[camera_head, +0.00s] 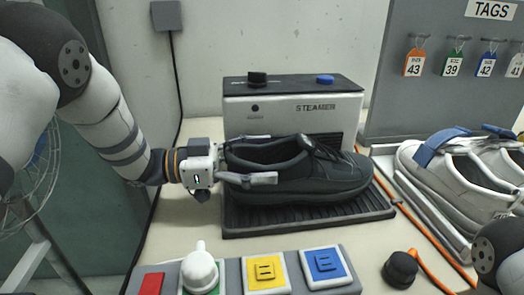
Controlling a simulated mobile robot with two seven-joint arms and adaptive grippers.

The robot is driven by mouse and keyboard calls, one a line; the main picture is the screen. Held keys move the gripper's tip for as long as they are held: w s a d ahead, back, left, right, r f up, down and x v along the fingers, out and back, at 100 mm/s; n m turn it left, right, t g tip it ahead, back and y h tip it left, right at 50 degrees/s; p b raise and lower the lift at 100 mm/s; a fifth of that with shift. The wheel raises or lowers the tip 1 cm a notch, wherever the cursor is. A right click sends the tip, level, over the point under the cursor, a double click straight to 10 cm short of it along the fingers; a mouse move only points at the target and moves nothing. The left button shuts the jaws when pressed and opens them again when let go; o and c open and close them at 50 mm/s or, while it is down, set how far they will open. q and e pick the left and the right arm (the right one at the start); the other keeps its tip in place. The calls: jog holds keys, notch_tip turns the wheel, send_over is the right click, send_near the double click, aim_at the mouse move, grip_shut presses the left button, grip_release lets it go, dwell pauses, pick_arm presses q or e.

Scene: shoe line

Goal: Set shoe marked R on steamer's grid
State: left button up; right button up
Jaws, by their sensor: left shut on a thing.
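A dark grey shoe (318,176) lies with its heel to the left and toe to the right, over the steamer's black ribbed grid (305,221). My left gripper (254,160) is shut on the shoe's heel end, one finger on the near side and one on the far side. The sole looks very close to the grid; I cannot tell whether it touches. No R mark shows on the visible side of the shoe. The steamer (292,105) stands right behind the grid. My right gripper is not in view.
A pair of white shoes (455,185) with a blue strap sits on a rack at the right. A panel with coloured size tags (450,62) stands behind. A button box (238,276) lines the front edge, with a black knob (400,267) and orange cable to its right.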

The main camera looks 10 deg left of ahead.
pick_arm(q)
jog(key=o, duration=1.6)
jog(key=v, duration=1.2)
